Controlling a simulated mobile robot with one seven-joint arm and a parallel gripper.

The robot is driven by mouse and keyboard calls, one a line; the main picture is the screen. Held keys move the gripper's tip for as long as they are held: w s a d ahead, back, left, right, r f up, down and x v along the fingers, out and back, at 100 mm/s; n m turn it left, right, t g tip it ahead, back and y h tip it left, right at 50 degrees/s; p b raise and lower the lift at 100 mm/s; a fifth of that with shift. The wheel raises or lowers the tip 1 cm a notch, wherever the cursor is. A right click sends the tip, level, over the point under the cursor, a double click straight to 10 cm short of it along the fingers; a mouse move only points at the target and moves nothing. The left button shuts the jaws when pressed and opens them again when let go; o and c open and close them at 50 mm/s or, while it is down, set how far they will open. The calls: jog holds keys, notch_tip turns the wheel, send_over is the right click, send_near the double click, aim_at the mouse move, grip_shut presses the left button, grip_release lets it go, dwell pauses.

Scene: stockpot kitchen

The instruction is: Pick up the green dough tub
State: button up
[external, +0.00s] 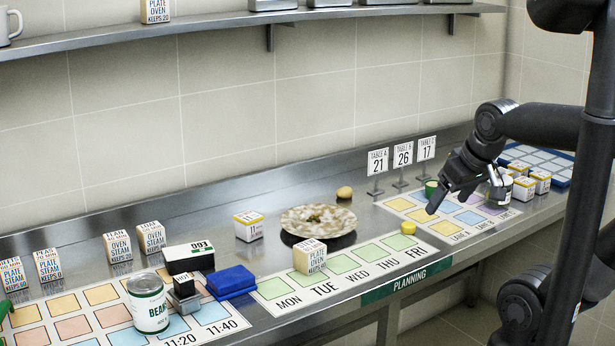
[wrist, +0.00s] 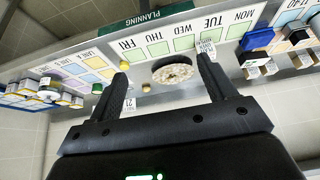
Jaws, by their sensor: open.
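The green dough tub (external: 431,188) looks like a small green cylinder standing at the far edge of the coloured planning board in the external view, partly hidden by my gripper. In the wrist view, a small green tub (wrist: 97,88) shows left of my left finger, outside the space between the fingers. My gripper (external: 447,203) is open and hangs over the counter near the tub, on its camera side. The open fingers (wrist: 162,68) show nothing held between them. Whether a finger touches the tub cannot be told.
A yellow tub (external: 408,227) sits left of my gripper. A green-labelled can (external: 497,194) and several label boxes (external: 524,188) stand to the right. Table signs (external: 402,154) stand behind.

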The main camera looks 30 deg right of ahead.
jog(key=w+d+r+m+h, duration=0.1)
jog(key=w+d+r, duration=0.15)
jog(key=w, duration=0.45)
jog(key=w+d+r+m, duration=0.1)
jog(key=w+d+r, duration=0.1)
jog(key=w+d, duration=0.35)
jog(key=m+g+h, duration=0.2)
jog(key=m, duration=0.3)
send_over(434, 184)
jog(key=s, duration=0.1)
jog(key=f, duration=1.3)
jog(key=a+f, duration=0.1)
jog(key=f, duration=0.6)
jog(key=shift+f, duration=0.35)
jog(key=shift+s+x, duration=0.1)
jog(key=shift+x, duration=1.35)
jog(key=shift+s+x, duration=0.15)
jog(key=shift+x, duration=1.35)
jog(key=shift+a, duration=0.1)
jog(key=shift+c, duration=0.5)
jog(key=c, duration=1)
